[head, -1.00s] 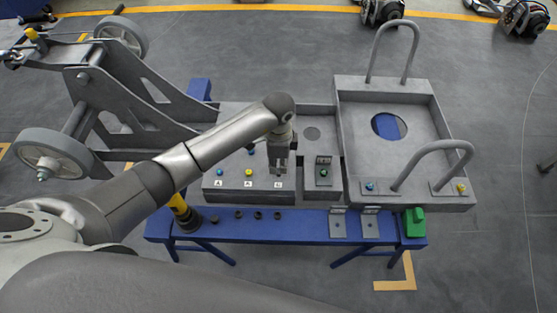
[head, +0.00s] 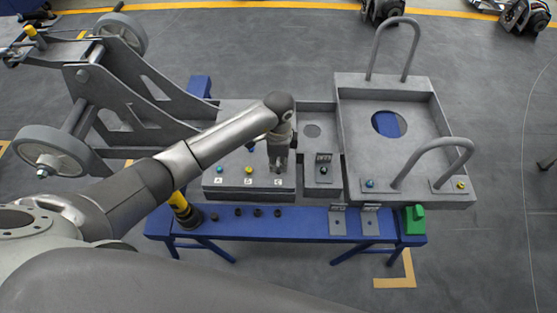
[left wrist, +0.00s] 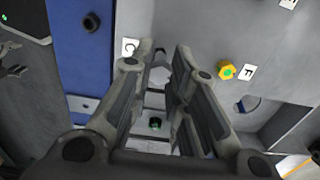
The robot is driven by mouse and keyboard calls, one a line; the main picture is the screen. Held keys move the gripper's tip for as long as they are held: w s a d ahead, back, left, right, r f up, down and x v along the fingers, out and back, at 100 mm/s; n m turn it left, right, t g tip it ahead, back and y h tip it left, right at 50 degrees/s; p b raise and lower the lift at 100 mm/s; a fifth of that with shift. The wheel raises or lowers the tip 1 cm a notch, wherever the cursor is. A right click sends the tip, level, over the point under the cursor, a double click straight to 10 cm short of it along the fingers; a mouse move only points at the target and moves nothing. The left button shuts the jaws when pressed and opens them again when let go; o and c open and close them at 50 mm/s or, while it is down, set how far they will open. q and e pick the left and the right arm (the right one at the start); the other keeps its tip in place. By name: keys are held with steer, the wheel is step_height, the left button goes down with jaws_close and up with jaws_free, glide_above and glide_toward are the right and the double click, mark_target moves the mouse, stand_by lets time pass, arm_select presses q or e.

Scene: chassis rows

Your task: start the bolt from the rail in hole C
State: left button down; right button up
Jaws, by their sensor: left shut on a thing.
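My left gripper (head: 279,168) points down over the front of the grey chassis, just behind the label C (head: 279,183). In the left wrist view its fingers (left wrist: 162,85) are shut on a small light grey bolt (left wrist: 160,74), mostly hidden between the tips. The label C (left wrist: 129,47) lies close beside the left finger. Hole C itself is hidden by the gripper and bolt, so I cannot tell whether the bolt touches or enters it. The blue rail (head: 310,222) runs along the front, with several dark round holders (head: 257,212). My right gripper is not in view.
Blue (head: 219,170) and yellow (head: 249,170) bolt heads sit left of the gripper. A bracketed plate (head: 323,180) stands close right. A yellow and black tool (head: 182,210) stands at the rail's left end, a green block (head: 413,221) at its right. A tall handle (head: 440,150) rises farther right.

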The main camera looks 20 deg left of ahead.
arm_select(q)
steer(key=shift+f, duration=0.45)
steer(key=shift+f+b, duration=0.4)
steer(key=shift+b, duration=0.05)
steer(key=shift+f, duration=0.4)
steer(key=shift+f+b, duration=0.15)
steer(key=shift+b, duration=0.2)
steer(key=m, duration=0.3)
steer(key=shift+b, duration=0.3)
steer(key=shift+m, duration=1.1)
